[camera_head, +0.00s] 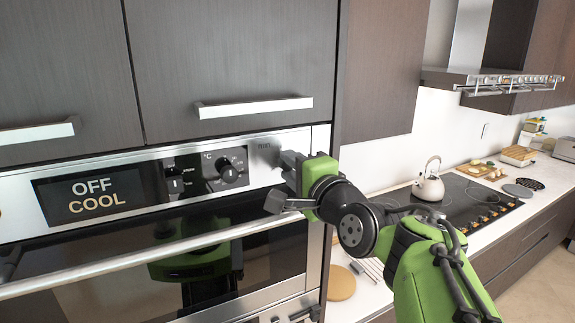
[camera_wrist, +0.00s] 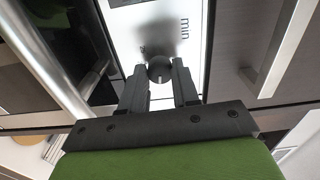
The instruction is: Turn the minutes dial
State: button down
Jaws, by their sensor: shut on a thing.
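The minutes dial (camera_wrist: 160,70) is a dark round knob on the oven's silver control panel, beneath the "min" label, in the wrist view. My gripper (camera_wrist: 160,78) is at the panel with one finger on either side of the dial, shut on it. In the head view my gripper (camera_head: 284,178) reaches the right end of the panel and hides the minutes dial; the "min" label shows just above. The oven display (camera_head: 95,195) reads "OFF COOL".
A temperature dial (camera_head: 230,172) sits left of my gripper on the panel. The long oven door handle (camera_head: 150,252) runs below, and a cabinet handle (camera_head: 254,107) sticks out above. A kettle (camera_head: 429,182) stands on the cooktop (camera_head: 470,205) at the right.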

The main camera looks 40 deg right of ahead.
jog(key=m+p, duration=0.1)
jog(key=m, duration=0.2)
jog(key=shift+m, duration=0.3)
jog(key=shift+f+m+p, duration=0.15)
jog(key=shift+m+p, duration=0.25)
jog(key=shift+m, duration=1.3)
jog(key=c, duration=0.8)
grip_release()
jog(key=shift+s, duration=0.1)
jog(key=shift+s, duration=0.1)
jog(key=b+v, duration=0.2)
jog(key=v, duration=1.3)
jog(key=shift+s+a, duration=0.2)
jog(key=shift+s, duration=0.05)
